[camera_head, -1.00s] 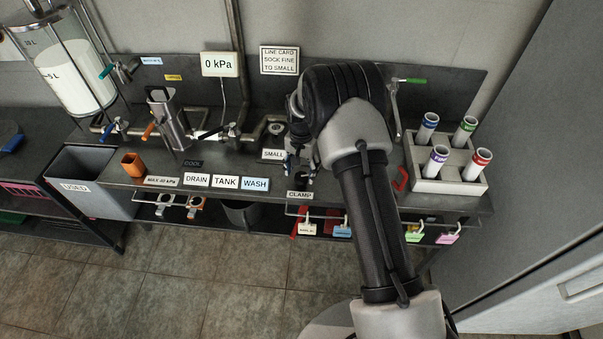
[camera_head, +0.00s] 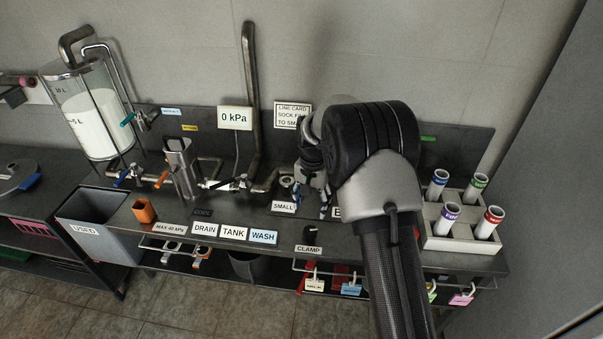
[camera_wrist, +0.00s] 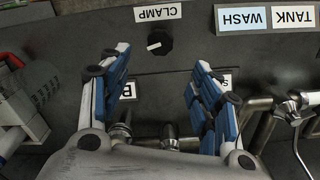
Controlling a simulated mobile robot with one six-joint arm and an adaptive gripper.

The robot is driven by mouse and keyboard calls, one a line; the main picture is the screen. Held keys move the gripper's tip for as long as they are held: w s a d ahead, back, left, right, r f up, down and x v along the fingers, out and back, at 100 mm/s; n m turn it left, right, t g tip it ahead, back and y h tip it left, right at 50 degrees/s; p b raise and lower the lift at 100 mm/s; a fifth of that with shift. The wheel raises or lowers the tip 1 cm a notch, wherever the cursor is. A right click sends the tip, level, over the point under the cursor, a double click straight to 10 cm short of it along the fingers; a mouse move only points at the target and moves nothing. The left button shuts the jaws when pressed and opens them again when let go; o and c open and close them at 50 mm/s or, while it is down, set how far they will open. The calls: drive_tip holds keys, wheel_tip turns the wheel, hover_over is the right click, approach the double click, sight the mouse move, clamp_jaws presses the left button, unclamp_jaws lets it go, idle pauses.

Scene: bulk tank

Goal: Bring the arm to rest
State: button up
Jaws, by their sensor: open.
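My gripper (camera_wrist: 160,100) is open and empty, with its two blue-padded fingers spread apart in the wrist view. In the head view the gripper (camera_head: 326,205) is mostly hidden behind my wrist, and hangs near the SMALL label (camera_head: 284,206). My arm reaches from the lower right up over the bench. In the wrist view the black CLAMP knob (camera_wrist: 159,42) shows beyond the fingertips, and metal fittings (camera_wrist: 170,138) show between the fingers.
The bench (camera_head: 180,213) carries a tank of white liquid (camera_head: 95,115), a metal filter housing (camera_head: 183,167), pipes and an orange cup (camera_head: 144,211). A grey bin (camera_head: 95,225) stands at left.

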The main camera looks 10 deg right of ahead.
drive_tip(key=s+r+n+t, duration=0.1)
drive_tip(key=s+r+n, duration=0.1)
drive_tip(key=s+r, duration=0.75)
drive_tip(key=s+r+n+t, duration=0.15)
drive_tip(key=s+r, duration=0.45)
drive_tip(key=r, duration=0.6)
drive_tip(key=s+r+n+t, duration=0.1)
drive_tip(key=s+n, duration=0.3)
drive_tip(key=s, duration=1.6)
drive_tip(key=shift+s+r+t, duration=0.2)
drive_tip(key=shift+s+t, duration=0.2)
drive_tip(key=shift+t, duration=0.15)
